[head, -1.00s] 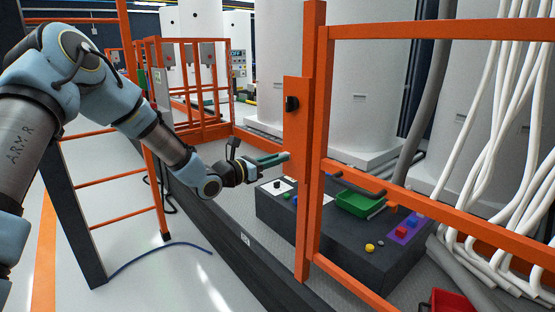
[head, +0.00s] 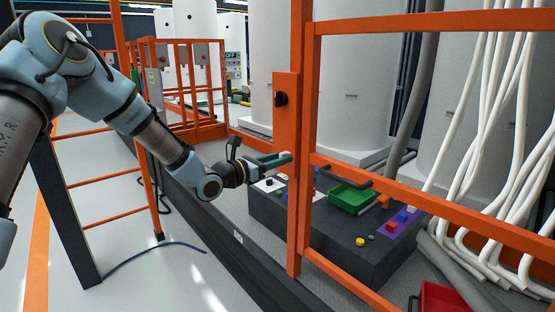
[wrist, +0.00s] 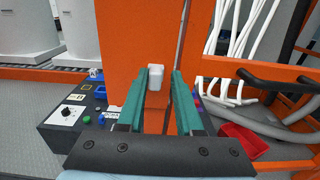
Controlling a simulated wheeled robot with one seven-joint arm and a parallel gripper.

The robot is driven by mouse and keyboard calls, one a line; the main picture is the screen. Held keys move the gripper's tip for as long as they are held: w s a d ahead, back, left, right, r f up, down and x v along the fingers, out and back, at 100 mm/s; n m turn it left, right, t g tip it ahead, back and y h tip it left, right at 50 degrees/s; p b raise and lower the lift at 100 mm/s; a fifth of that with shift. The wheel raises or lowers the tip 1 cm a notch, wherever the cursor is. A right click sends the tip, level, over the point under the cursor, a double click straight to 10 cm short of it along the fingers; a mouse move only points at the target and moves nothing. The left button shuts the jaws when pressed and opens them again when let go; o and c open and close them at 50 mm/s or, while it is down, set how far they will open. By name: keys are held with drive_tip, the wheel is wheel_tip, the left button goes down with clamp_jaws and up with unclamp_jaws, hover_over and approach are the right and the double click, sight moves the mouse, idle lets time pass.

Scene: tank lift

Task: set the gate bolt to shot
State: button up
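My gripper (head: 277,160) is open, its two teal fingers pointing at the orange gate post (head: 291,215). In the wrist view the fingers (wrist: 160,75) stand apart in front of the orange plate (wrist: 120,45). A small whitish block (wrist: 155,77) shows between the fingers, nearer the left one; I cannot tell whether it touches. It may be the bolt's handle, but I cannot be sure. In the head view a black knob (head: 281,99) sits on the orange plate (head: 286,125), above my gripper. The bolt's position cannot be read from these frames.
Orange rails (head: 430,205) run to the right of the post. A dark console (head: 330,238) behind holds a green tray (head: 351,199) and several buttons. White cables (head: 495,120) hang at the right. A red bin (head: 445,298) is at lower right.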

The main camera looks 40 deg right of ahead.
drive_tip(key=shift+o, duration=1.3)
drive_tip(key=shift+r, duration=0.1)
drive_tip(key=a+b, duration=0.2)
drive_tip(key=a, duration=0.8)
drive_tip(key=shift+w+a, duration=0.35)
drive_tip(key=shift+a, duration=0.05)
